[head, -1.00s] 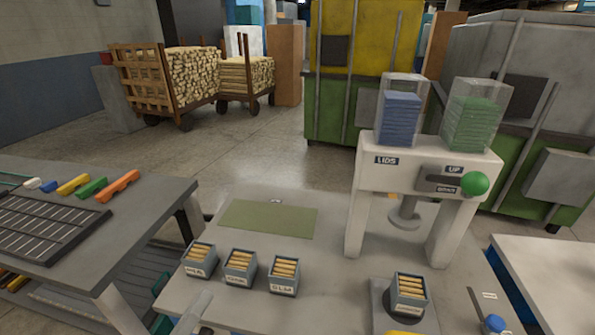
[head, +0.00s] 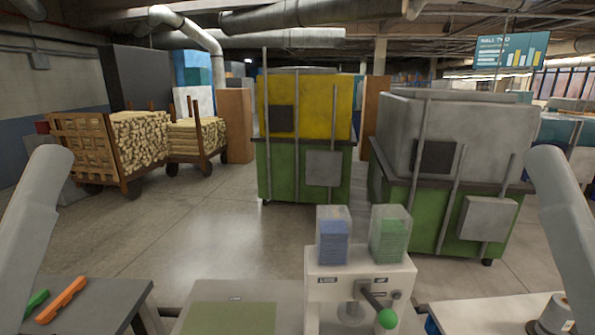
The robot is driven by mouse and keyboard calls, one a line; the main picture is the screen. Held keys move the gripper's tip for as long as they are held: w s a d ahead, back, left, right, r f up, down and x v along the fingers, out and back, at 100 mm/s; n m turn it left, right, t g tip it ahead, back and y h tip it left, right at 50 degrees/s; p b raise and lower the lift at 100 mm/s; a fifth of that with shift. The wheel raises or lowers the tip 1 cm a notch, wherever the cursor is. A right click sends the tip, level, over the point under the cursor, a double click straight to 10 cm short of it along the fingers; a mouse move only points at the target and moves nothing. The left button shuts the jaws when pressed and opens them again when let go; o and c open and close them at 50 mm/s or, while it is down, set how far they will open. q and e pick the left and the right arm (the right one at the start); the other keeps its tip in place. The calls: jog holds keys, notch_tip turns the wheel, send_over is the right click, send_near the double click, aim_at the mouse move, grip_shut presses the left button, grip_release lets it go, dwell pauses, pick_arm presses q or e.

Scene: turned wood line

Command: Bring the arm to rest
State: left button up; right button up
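My two pale arms show at the sides of the head view. A link of my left arm (head: 32,220) rises along the left edge, and a link of my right arm (head: 565,225) rises along the right edge. Neither gripper is in view, so what they hold or whether they are open is hidden. No arm link in view touches the press or the benches.
A white press (head: 360,272) stands on the bench ahead, with blue lids (head: 333,242), green lids (head: 388,240) and a green-knobbed lever (head: 387,318). A green mat (head: 230,317) lies left of it. An orange tool (head: 62,299) lies on the left table.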

notch_tip(320, 180, up, 27)
jog(key=p, duration=2.4)
notch_tip(320, 180, down, 38)
jog(key=b, duration=3.9)
jog(key=shift+f, duration=0.2)
